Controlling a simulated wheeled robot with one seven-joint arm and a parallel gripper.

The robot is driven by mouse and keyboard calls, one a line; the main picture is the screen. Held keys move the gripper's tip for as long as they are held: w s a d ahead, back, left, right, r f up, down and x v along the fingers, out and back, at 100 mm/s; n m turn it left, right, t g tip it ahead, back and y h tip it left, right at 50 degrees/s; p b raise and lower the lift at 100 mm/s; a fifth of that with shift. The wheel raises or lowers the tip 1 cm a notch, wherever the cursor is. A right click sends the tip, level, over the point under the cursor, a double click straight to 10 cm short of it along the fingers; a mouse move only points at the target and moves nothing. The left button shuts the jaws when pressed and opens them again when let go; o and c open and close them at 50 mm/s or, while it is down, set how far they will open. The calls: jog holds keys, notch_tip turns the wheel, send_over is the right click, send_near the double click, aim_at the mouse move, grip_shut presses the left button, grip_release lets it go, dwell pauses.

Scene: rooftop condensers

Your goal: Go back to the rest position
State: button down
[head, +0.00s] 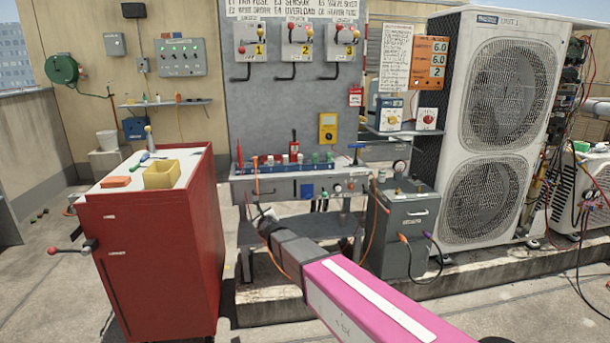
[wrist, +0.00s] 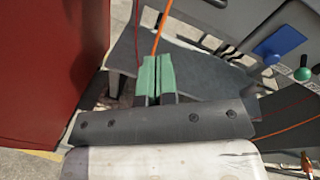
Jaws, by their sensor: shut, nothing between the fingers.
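My gripper (wrist: 156,77) shows in the wrist view with its two green-padded fingers pressed together and nothing between them. In the head view my pink and grey arm reaches from the lower right toward the middle, and the gripper end (head: 263,214) is in front of the workbench (head: 330,196). It is in the gap between the red cabinet (head: 150,240) and the bench. In the wrist view the red cabinet (wrist: 52,70) is close on the left, and the grey lower shelf (wrist: 200,72) lies beyond the fingers.
A grey box (head: 405,235) with cables stands right of the arm, before the large condenser unit (head: 490,130). An orange hose (wrist: 160,28) hangs just beyond the fingertips. Rooftop floor at the left (head: 40,270) is mostly clear.

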jog(key=s+d+f+n+g+h, duration=0.1)
jog(key=s+d+f+n+g, duration=0.25)
jog(key=d+n, duration=0.35)
jog(key=s+d+f+n+g, duration=0.2)
jog(key=s+d+f+n, duration=0.15)
jog(key=d, duration=0.65)
jog(key=s+d+f+n+g+h, duration=0.1)
jog(key=s+d+f+n+g, duration=0.2)
jog(key=s+d+n, duration=0.35)
jog(key=s+d+f+n+g+h, duration=0.1)
jog(key=s+d+n+g+h, duration=0.1)
jog(key=s+d, duration=0.5)
jog(key=s+d+f+n+g+h, duration=0.2)
jog(key=s+d+n+g, duration=0.2)
jog(key=d, duration=0.9)
jog(key=s+n, duration=0.2)
jog(key=s, duration=0.1)
jog(key=shift+n+g, duration=0.35)
jog(key=shift+n, duration=0.05)
